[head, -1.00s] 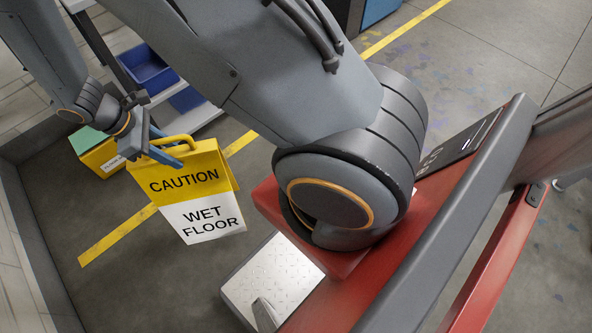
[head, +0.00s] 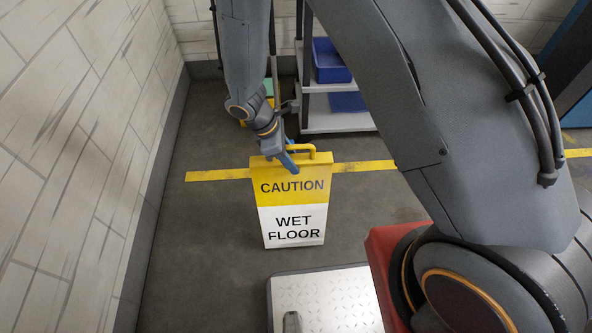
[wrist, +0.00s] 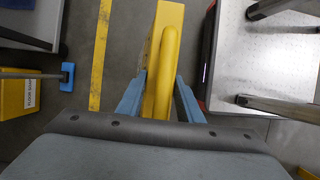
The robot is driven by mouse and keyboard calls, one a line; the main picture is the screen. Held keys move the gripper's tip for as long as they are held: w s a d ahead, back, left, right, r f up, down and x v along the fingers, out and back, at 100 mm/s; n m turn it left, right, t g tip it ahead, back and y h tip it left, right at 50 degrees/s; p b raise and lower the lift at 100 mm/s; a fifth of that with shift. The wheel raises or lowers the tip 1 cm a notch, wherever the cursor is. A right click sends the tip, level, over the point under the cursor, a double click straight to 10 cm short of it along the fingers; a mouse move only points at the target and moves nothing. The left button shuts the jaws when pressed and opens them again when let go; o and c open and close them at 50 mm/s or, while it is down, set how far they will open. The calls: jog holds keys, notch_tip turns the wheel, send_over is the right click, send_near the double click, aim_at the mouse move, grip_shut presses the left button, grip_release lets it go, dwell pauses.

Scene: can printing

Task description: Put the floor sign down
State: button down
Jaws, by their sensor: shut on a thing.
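The floor sign (head: 292,205) is yellow on top with "CAUTION" and white below with "WET FLOOR". It hangs or stands upright in the middle of the head view; I cannot tell whether its lower edge touches the floor. My gripper (head: 287,160) is at the top of the sign, with its blue fingers at the yellow handle. In the wrist view the sign's yellow handle (wrist: 162,75) lies between the two blue fingers of my gripper (wrist: 160,90), which is shut on it. The sign's lower part is hidden there.
A yellow line (head: 215,175) runs across the floor behind the sign. A white-brick wall (head: 70,150) stands on the left. A shelf (head: 335,120) with blue bins is at the back. A yellow box (wrist: 20,95) shows in the wrist view. The floor left of the sign is clear.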

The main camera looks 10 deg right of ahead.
jog(key=shift+f, duration=2.65)
jog(key=shift+f+b, duration=0.1)
jog(key=shift+b, duration=0.2)
jog(key=c, duration=1.2)
grip_release()
jog(key=p+v, duration=0.1)
jog(key=v, duration=1.1)
jog(key=d+r+m, duration=0.1)
jog(key=r, duration=0.1)
jog(key=d+r+m, duration=0.1)
jog(key=d+r, duration=0.1)
jog(key=r, duration=0.1)
jog(key=d+r+m, duration=0.2)
jog(key=r, duration=0.1)
jog(key=shift+s+d+r+y, duration=0.15)
jog(key=shift+s+y, duration=0.1)
jog(key=shift+y, duration=0.15)
jog(key=s+d+r+m+y, duration=0.1)
jog(key=s+d+r+m, duration=0.3)
jog(key=r, duration=0.1)
jog(key=s+d+r+m+y, duration=0.1)
jog(key=s+d+r+m, duration=0.3)
jog(key=s+r+m, duration=0.1)
jog(key=s+d+r+m+y, duration=0.2)
jog(key=s+d+r+m, duration=0.2)
jog(key=r, duration=0.2)
jog(key=shift+s+d+m, duration=0.25)
jog(key=shift+s+m, duration=0.05)
jog(key=shift+s, duration=0.1)
